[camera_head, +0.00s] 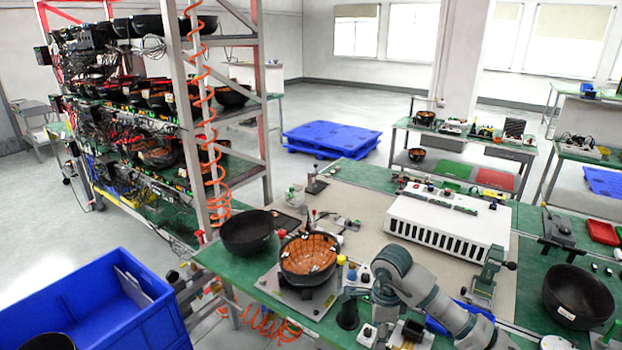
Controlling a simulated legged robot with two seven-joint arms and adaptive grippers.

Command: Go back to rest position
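My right arm (432,302) comes in from the lower right over the green workbench (228,262). It bends near the orange-lined bowl's right side, and its wrist points down toward the bench's front edge. The gripper end is low in the picture among small dark parts, and its fingers cannot be made out. I see nothing clearly held by it. My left arm and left gripper are not in view.
A black bowl (247,232) and an orange-lined bowl (308,257) on a fixture stand left of my arm. A white slotted box (447,228) is behind it. Another black bowl (578,296) is right. A blue crate (150,325) and a rack (262,100) stand left.

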